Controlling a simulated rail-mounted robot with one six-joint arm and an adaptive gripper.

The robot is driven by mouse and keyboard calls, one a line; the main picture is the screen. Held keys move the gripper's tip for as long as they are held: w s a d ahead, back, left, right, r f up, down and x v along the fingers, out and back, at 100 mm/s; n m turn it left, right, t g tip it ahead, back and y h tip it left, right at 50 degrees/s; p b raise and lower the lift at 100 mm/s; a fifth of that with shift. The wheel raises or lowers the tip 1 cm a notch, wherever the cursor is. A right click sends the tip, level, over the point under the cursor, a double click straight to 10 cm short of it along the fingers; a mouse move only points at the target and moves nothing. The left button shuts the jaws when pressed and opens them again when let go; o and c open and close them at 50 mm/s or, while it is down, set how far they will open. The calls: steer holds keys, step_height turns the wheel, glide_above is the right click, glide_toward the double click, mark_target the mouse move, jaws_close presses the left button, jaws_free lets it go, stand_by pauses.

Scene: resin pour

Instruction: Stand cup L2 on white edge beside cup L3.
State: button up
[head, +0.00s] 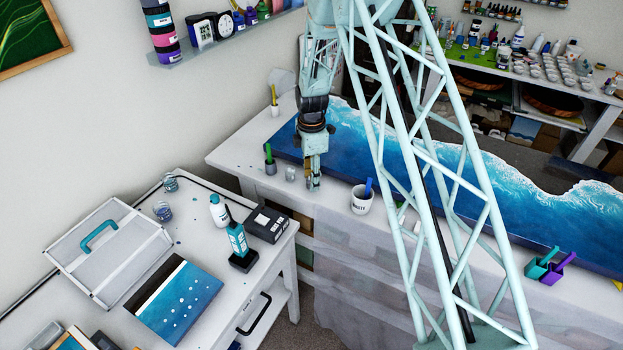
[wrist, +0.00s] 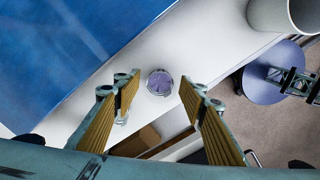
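My gripper (head: 313,184) hangs over the near white edge of the table. In the wrist view my gripper (wrist: 158,98) is open, its ribbed fingers apart with nothing between the pads. A small clear round cup (wrist: 159,82) with a purplish inside stands on the white edge (wrist: 205,45), below and beyond the fingertips. In the head view a small translucent cup (head: 291,174) stands on the white edge just left of my gripper. I cannot tell whether both views show the same cup. No L2 or L3 label is legible.
A white cup with a blue stick (head: 362,200) stands right of my gripper. A dark cup with a green stick (head: 270,160) stands to the left. The blue wave panel (head: 400,190) lies behind. A side table holds two small bluish jars (head: 163,211), bottles and a black box (head: 267,223).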

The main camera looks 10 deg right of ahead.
steer(key=shift+r, duration=0.15)
step_height(320, 180, up, 12)
steer(key=b, duration=0.1)
stand_by(0.7)
stand_by(0.8)
